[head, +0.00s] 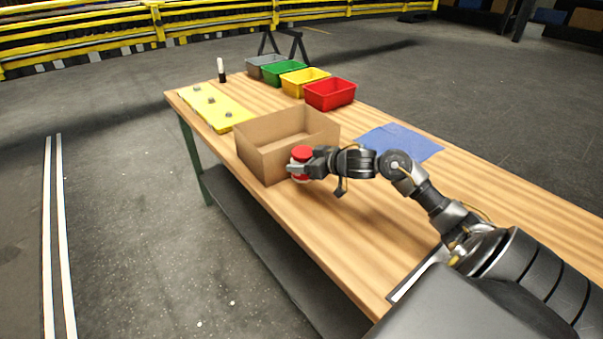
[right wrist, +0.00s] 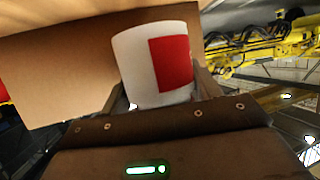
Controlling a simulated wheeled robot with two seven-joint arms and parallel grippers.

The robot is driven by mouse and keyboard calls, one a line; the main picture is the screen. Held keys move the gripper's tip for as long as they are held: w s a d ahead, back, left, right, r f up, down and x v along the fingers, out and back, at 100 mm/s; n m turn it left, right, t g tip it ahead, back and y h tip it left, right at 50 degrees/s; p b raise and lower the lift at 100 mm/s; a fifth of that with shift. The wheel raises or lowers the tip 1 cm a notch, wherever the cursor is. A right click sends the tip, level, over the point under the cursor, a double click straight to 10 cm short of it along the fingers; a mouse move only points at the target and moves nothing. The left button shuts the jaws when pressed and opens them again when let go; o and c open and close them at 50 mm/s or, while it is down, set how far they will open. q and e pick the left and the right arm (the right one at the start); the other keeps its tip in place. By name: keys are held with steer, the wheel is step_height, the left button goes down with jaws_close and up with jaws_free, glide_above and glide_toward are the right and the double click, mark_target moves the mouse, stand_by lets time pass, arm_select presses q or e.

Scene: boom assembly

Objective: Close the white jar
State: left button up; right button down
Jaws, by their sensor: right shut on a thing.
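The white jar (right wrist: 130,62) shows large in the right wrist view, with a red patch on its side. In the head view it stands out by its red top (head: 302,152), at the near right corner of the cardboard box. My right gripper (head: 297,169) is shut on the jar, its fingers on either side of it. The gripper hides much of the jar in the head view. I cannot tell whether the red top is a lid fully seated. My left gripper is not in view.
The open cardboard box (head: 262,166) is right beside the jar. Behind are red (head: 330,95), yellow, green and grey bins. A yellow board (head: 228,120) lies at the left edge, a blue mat (head: 412,143) at the right. The wooden table is clear in front.

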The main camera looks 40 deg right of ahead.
steer(key=shift+w+d+f, duration=0.2)
steer(key=shift+w+f, duration=0.1)
steer(key=shift+f, duration=0.1)
steer(key=shift+w+f, duration=0.1)
steer(key=shift+f, duration=0.1)
steer(key=shift+w+d+f, duration=0.15)
steer(key=shift+f, duration=1.5)
steer(key=shift+f, duration=0.1)
steer(key=shift+c, duration=1.8)
jaws_free()
steer(key=shift+f, duration=0.1)
